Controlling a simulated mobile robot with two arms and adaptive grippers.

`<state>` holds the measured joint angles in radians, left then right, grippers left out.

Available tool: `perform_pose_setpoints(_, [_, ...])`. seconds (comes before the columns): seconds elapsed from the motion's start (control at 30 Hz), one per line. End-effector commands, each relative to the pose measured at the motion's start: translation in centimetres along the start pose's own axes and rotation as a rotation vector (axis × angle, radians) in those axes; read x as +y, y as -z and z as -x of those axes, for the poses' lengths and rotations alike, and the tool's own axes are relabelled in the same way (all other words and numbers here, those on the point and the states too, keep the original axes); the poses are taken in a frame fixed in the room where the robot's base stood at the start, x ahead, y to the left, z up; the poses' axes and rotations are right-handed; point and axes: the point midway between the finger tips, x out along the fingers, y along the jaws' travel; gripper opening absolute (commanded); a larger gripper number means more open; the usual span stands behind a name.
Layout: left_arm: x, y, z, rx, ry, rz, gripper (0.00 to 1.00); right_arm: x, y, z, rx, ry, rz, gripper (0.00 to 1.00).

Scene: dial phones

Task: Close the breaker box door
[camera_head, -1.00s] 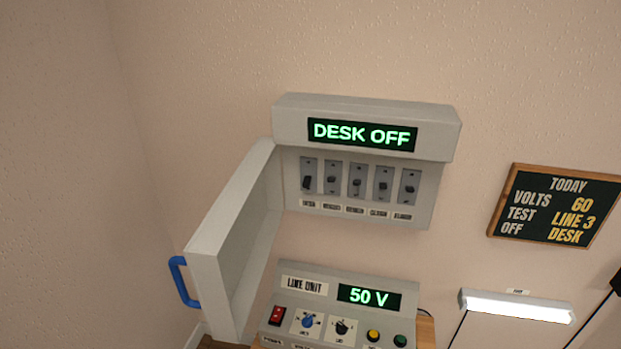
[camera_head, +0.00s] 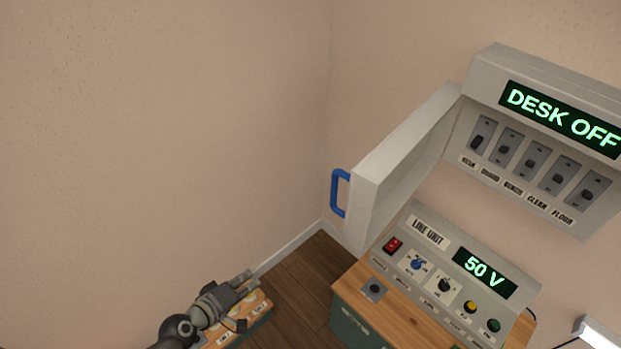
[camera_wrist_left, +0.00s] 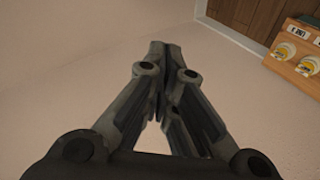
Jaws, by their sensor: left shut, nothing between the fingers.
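The breaker box (camera_head: 532,150) hangs on the wall at the right of the head view. Its display reads DESK OFF and a row of several switches shows below it. Its grey door (camera_head: 405,160) stands wide open, swung out to the left, with a blue handle (camera_head: 339,193) on its outer side. My left gripper (camera_head: 246,281) is at the bottom left of the head view, well below and left of the handle and apart from it. In the left wrist view its fingers (camera_wrist_left: 158,50) are together and empty. My right gripper is not in view.
A line unit (camera_head: 450,270) reading 50 V sits on a wooden bench (camera_head: 395,312) below the door. A low wooden unit with labels (camera_head: 258,308) is beside my left gripper. A lamp (camera_head: 597,335) is at the lower right. The left wall side is clear.

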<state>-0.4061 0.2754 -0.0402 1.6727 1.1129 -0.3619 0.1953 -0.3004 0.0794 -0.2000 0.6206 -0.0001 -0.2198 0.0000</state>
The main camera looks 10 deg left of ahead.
Motion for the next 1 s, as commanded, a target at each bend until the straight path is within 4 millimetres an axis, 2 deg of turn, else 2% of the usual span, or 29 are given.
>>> perform_pose_setpoints(0.03, [4.8, 1.8, 1.5, 0.009, -0.087, 0.047, 0.0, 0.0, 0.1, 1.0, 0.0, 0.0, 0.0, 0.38])
perform_pose_setpoints(0.1, [10.3, 3.3, 3.4, 0.006, -0.203, 0.118, 0.0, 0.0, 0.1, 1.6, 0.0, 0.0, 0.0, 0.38])
perform_pose_setpoints(0.2, [17.2, 4.8, 6.4, -0.017, -0.35, 0.196, 0.0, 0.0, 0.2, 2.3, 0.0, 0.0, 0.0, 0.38])
perform_pose_setpoints(0.3, [22.3, 5.5, 9.2, -0.051, -0.461, 0.252, 0.0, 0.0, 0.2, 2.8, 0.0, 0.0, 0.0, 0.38])
perform_pose_setpoints(0.33, [23.4, 5.6, 9.8, -0.06, -0.486, 0.264, 0.0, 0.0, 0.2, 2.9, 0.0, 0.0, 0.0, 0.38])
perform_pose_setpoints(0.43, [25.8, 5.7, 11.4, -0.082, -0.542, 0.292, 0.0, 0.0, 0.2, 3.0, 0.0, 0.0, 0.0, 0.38])
perform_pose_setpoints(0.57, [27.0, 5.8, 11.7, -0.093, -0.565, 0.304, 0.0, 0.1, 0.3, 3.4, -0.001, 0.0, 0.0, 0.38])
perform_pose_setpoints(0.77, [28.7, 5.9, 9.8, -0.093, -0.566, 0.303, 0.0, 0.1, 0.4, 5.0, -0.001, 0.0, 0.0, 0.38])
perform_pose_setpoints(1.0, [31.3, 6.0, 5.7, -0.092, -0.565, 0.304, 0.0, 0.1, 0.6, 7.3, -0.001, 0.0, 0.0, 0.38])
